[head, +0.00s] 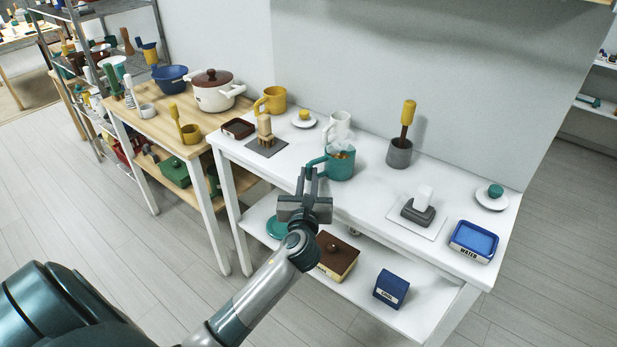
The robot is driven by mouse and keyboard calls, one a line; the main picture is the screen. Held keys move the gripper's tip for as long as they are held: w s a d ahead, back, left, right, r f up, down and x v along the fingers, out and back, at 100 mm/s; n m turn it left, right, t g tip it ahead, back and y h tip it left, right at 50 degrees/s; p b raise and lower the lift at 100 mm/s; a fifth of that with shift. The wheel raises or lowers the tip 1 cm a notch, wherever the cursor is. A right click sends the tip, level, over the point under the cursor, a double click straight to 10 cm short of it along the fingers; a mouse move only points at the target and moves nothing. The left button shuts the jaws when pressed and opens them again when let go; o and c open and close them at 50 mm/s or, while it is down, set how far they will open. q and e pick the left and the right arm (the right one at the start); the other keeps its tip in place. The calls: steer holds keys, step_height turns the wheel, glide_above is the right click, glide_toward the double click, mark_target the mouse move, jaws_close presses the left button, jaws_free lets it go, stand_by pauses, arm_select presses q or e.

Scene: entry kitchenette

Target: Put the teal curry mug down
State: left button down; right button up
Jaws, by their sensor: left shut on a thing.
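The left gripper's fingers are shut on the handle from the front. I cannot tell whether the mug's base touches the tabletop. My right gripper is not in view.
A white mug (340,125) stands just behind the teal mug. A grey holder (399,153) with a yellow-handled tool is to the right, and a brush (265,130) on a dark mat to the left. The tabletop's front middle-right is clear.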

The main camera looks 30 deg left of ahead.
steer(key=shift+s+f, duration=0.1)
arm_select(q)
steer(key=c, duration=1.7)
jaws_free()
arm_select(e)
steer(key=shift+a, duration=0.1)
arm_select(q)
steer(key=shift+s+d, duration=0.1)
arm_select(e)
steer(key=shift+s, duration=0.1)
